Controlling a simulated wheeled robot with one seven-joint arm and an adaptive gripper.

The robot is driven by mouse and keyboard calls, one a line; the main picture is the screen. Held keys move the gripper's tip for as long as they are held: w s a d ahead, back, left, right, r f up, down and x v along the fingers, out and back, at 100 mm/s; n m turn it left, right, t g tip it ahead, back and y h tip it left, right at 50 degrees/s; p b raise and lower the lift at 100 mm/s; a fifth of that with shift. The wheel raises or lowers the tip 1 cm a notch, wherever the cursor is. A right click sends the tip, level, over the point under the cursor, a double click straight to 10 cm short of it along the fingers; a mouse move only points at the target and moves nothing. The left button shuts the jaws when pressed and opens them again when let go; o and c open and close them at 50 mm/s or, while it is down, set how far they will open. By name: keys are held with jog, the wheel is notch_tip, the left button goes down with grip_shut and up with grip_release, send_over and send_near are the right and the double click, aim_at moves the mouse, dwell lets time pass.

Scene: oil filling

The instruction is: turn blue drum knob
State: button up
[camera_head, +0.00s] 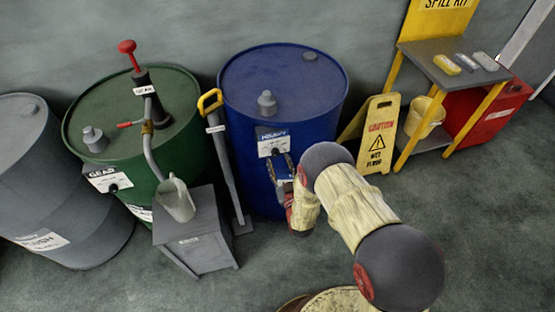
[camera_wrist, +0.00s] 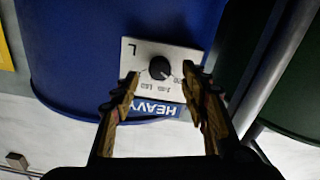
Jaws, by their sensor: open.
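The blue drum (camera_head: 313,98) stands upright by the wall, with a white label plate (camera_head: 281,144) on its side. In the wrist view the black knob (camera_wrist: 160,68) sits on the plate (camera_wrist: 146,49), with a dial scale beside it and a blue HEAVY strip below. My gripper (camera_head: 279,168) is at the drum's front side, close to the plate. In the wrist view my open gripper (camera_wrist: 160,76) has one finger on each side of the knob. The fingertips overlap the plate's edges in the picture; I cannot tell whether they touch it.
A yellow-handled grey post (camera_head: 224,165) stands close left of the blue drum. A green drum (camera_head: 110,122), a grey stand (camera_head: 197,240) with a jug (camera_head: 175,199), and a grey drum (camera_head: 60,215) are farther left. A yellow caution sign (camera_head: 377,135) stands right.

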aim_at(275, 152)
jog(key=shift+x, duration=1.45)
jog(key=shift+c, duration=0.8)
jog(key=c, duration=1)
